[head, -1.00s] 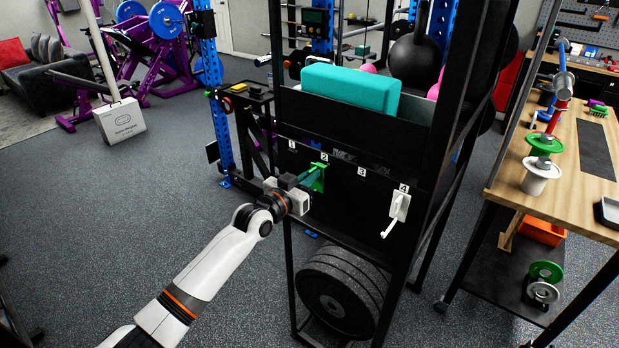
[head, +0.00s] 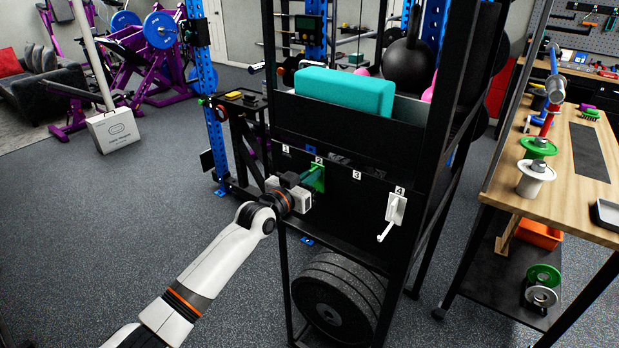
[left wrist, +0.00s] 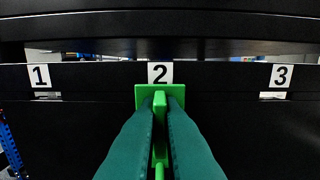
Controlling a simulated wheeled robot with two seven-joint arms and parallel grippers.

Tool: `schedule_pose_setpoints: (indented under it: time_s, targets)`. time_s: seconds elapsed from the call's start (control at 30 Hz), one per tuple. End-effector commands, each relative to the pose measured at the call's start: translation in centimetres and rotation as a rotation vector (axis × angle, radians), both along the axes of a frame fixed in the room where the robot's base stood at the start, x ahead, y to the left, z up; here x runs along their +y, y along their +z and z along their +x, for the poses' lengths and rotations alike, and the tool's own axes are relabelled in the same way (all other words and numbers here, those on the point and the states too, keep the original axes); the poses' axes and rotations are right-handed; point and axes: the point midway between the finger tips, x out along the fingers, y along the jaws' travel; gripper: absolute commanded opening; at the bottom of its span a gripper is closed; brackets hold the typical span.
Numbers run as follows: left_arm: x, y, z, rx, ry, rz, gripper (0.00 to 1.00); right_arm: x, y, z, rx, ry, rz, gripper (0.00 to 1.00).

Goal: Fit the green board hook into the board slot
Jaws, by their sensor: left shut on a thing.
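The green board hook (head: 319,180) is at the black board (head: 346,215), just below the label 2. My left gripper (head: 311,182) is shut on the hook, coming in from the left. In the left wrist view the green hook (left wrist: 159,97) stands upright between my two teal fingers (left wrist: 160,125), and its plate lies directly under the number 2. The plate covers any slot at label 2, and I cannot tell whether the hook is seated or only against the board. Slots show under labels 1 (left wrist: 46,96) and 3 (left wrist: 273,96). My right gripper is not in view.
A white hook (head: 393,215) hangs at label 4 to the right. A teal block (head: 344,90) lies on the shelf above the board. Dark weight plates (head: 335,295) stand below. A wooden workbench (head: 545,200) is at the right. Open floor lies left.

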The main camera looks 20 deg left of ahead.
Motion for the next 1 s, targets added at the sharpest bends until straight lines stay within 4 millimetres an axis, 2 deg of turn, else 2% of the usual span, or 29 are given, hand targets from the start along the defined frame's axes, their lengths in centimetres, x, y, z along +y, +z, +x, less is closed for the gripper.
schedule_pose_setpoints:
  time_s: [0.17,0.2,0.33,0.73,0.87,1.0]
  targets:
    - [0.0,0.0,0.1,-0.002,0.000,-0.001,0.00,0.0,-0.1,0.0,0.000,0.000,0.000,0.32]
    - [0.0,0.1,0.1,-0.002,0.000,-0.001,0.10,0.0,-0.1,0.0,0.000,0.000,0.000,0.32]
    - [0.0,0.0,0.1,-0.001,0.000,0.000,0.31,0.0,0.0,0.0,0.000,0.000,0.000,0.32]
    - [0.2,-0.2,-0.5,0.002,0.000,0.000,0.32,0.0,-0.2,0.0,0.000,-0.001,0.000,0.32]
    - [0.7,-0.3,-2.1,0.001,-0.001,-0.001,0.32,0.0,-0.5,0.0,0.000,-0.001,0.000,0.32]
    - [1.6,-0.4,-4.6,0.001,-0.001,0.000,0.32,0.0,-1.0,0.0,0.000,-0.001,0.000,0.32]
